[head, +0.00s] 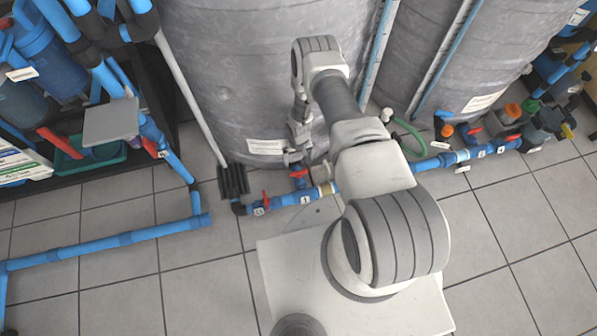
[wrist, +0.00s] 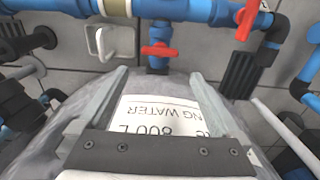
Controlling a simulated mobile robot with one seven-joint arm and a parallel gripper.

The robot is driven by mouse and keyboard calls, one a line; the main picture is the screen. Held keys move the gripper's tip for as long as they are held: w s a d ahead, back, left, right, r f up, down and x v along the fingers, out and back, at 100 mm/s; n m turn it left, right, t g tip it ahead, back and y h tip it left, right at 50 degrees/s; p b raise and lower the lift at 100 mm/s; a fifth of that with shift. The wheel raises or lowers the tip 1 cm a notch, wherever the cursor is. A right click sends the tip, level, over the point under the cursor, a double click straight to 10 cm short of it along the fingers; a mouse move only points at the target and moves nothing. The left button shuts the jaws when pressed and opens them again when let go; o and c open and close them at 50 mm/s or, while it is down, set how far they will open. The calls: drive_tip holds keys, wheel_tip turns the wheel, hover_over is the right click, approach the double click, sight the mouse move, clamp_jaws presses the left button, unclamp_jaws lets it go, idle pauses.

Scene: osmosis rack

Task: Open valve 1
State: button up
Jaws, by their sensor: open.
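A label reading "1" (head: 305,199) sits on the blue floor pipe at the foot of the grey tank. Just above it is a red valve handle (head: 299,173) on a short blue pipe branch. In the wrist view this red handle (wrist: 159,50) lies crosswise, beyond the fingertips and roughly centred between them. My gripper (head: 294,158) is close above the handle in the head view. In the wrist view my gripper (wrist: 160,76) is open, with nothing between its fingers. No contact with the handle shows.
A second red handle (head: 266,201) stands to the left on the same pipe and also shows in the wrist view (wrist: 247,18). The grey tank (head: 235,85) with its white label is close by. A white hook-like fitting (wrist: 103,43) is left of the handle. Tiled floor (head: 120,215) lies open in front.

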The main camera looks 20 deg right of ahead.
sight(299, 171)
wheel_tip(299, 171, down, 11)
drive_tip(key=b, duration=0.4)
drive_tip(key=shift+f, duration=0.1)
drive_tip(key=c, duration=1)
